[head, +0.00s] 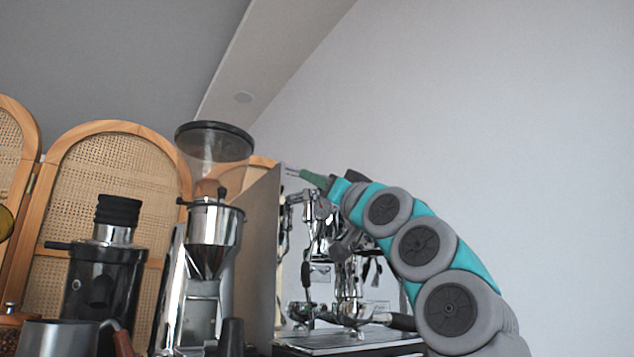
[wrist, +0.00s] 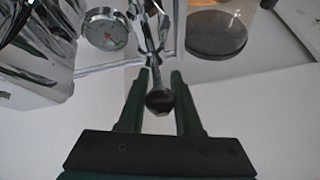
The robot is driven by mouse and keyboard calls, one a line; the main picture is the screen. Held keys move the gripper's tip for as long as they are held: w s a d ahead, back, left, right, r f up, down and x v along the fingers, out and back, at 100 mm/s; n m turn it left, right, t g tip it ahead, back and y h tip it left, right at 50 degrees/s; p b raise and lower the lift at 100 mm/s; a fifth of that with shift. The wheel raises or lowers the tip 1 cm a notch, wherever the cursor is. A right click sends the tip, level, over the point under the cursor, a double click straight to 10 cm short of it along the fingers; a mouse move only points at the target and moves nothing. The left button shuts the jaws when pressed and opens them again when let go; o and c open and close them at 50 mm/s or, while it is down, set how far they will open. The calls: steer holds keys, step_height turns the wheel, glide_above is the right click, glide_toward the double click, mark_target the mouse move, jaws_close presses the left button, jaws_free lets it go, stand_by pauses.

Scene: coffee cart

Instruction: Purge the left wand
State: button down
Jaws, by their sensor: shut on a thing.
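The chrome espresso machine (head: 340,313) stands at the lower middle of the head view, partly covered by my arm. My gripper (head: 305,174) reaches to its upper left part, beside the machine's tall side panel. In the wrist view the two green fingers (wrist: 161,80) are closed around a dark round knob (wrist: 160,99) on the end of a thin chrome lever (wrist: 151,45). A thin chrome tube with a black grip (head: 306,280) hangs at the machine's left front; it may be the left wand. Its tip is hard to make out.
A grinder with a clear hopper (head: 214,150) stands just left of the machine. A black grinder (head: 105,275), a metal jug (head: 58,338) and cane screens (head: 112,170) are further left. A round gauge (wrist: 104,30) is close to the lever. The wall on the right is bare.

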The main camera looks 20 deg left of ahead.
steer(key=c, duration=0.6)
jaws_free()
steer(key=shift+f, duration=0.1)
steer(key=b+v, duration=0.4)
steer(key=v, duration=0.3)
steer(key=shift+s+d+f, duration=0.15)
steer(key=shift+s+d, duration=0.05)
steer(key=shift+d, duration=0.05)
stand_by(0.4)
